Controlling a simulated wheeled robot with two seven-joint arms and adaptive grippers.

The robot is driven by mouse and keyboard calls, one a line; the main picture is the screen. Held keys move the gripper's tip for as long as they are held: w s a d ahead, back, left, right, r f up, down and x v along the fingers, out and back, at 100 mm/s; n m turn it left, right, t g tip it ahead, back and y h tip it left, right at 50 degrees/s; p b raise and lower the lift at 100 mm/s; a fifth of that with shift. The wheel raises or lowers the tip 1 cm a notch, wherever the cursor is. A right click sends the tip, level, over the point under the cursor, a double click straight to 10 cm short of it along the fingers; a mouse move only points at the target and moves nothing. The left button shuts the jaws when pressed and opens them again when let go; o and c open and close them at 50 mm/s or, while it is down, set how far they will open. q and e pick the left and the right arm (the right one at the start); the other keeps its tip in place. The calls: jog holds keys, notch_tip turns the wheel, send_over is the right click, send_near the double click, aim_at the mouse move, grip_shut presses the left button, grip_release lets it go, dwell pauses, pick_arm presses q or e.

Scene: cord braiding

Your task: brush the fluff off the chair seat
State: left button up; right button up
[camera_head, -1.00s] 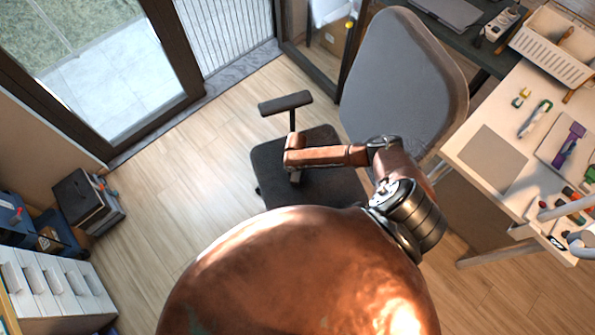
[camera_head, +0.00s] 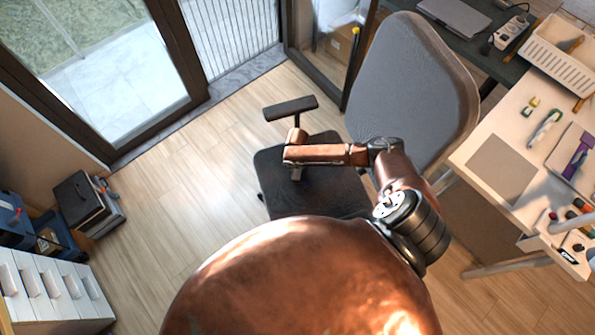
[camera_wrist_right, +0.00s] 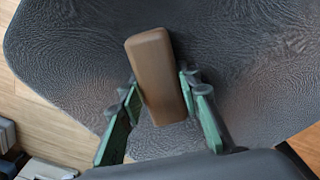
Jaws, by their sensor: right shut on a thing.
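The chair seat (camera_head: 275,185) is dark grey and stands in the middle of the head view, partly hidden by my right arm. Its dark textured surface fills much of the right wrist view (camera_wrist_right: 70,60). My right gripper (camera_wrist_right: 162,88) has green fingers on both sides of a brown, rounded block, the brush (camera_wrist_right: 155,65), and is shut on it. The block lies over the seat surface; whether it touches is unclear. In the head view the right gripper (camera_head: 296,174) is small and mostly hidden under my arm. I cannot make out any fluff. My left gripper is not in view.
The chair's backrest (camera_head: 415,90) rises behind the seat, and an armrest (camera_head: 290,108) stands close to my right arm. A table (camera_head: 500,170) with tools is at the right. A drawer unit (camera_head: 45,290) is at lower left. The floor (camera_head: 190,170) left of the chair is clear.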

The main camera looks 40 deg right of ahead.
jog(key=shift+r+p, duration=2.2)
jog(key=shift+r, duration=0.7)
jog(key=shift+r, duration=0.1)
jog(key=shift+r+p, duration=1.25)
jog(key=shift+r, duration=0.25)
jog(key=shift+f, duration=0.1)
